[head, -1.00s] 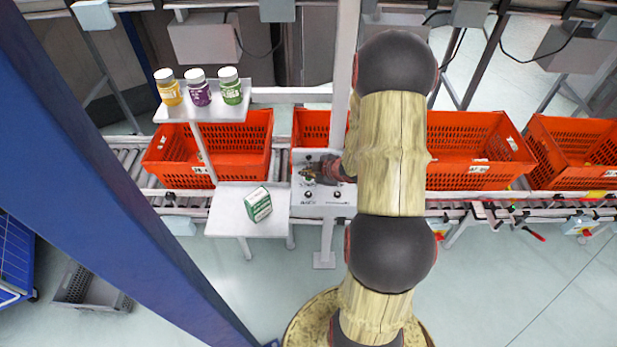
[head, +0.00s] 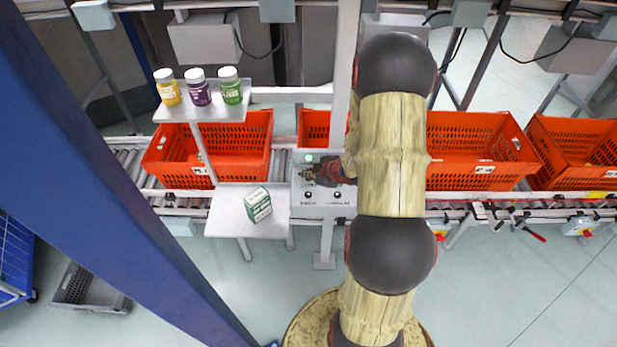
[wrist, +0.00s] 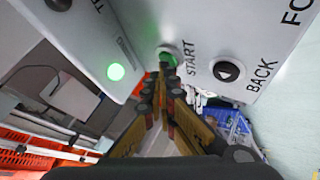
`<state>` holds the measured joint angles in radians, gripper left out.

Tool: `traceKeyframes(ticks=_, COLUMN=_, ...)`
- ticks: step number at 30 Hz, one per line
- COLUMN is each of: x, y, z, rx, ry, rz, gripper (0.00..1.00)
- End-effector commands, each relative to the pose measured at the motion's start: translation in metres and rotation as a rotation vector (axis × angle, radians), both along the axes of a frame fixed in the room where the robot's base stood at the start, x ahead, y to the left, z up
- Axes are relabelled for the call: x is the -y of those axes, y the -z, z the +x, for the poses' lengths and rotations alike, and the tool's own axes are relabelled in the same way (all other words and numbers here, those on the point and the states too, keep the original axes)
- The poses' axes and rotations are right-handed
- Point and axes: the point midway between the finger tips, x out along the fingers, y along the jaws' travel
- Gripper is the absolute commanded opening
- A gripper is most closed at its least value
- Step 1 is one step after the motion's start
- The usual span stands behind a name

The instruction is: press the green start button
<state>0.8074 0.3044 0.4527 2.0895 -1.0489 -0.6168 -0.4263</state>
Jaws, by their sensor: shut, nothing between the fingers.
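The green start button (wrist: 165,50), beside the word START, sits on the grey control panel (wrist: 205,30) in the wrist view. My gripper (wrist: 168,66) is shut and empty. Its fingertips are at the button and cover its lower part; I cannot tell whether they press it in. A round green lamp (wrist: 115,72) glows left of the button. In the head view the panel (head: 323,208) stands in front of the conveyor, and my gripper (head: 308,174) is over it, hiding the button. The lit green lamp (head: 309,158) shows just behind the gripper.
A dark BACK button (wrist: 227,71) is right of the start button. A white shelf (head: 240,194) left of the panel holds a green-and-white box (head: 258,205). Several bottles stand on a higher shelf (head: 176,116). Orange totes (head: 235,150) line the conveyor behind.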

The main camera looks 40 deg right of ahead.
Motion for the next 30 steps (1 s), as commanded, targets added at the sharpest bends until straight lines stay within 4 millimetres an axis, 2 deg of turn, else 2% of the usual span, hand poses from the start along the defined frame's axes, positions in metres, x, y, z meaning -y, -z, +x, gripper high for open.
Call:
traceKeyframes(ticks=9, x=0.0, y=-0.016, z=0.0, rx=0.0, ry=0.0, rz=0.0, gripper=0.0)
traceKeyframes(ticks=22, x=0.0, y=-0.018, z=0.0, rx=0.0, ry=0.0, rz=0.0, gripper=0.0)
traceKeyframes(ticks=30, x=0.0, y=-0.041, z=0.0, rx=0.0, ry=0.0, rz=0.0, gripper=0.0)
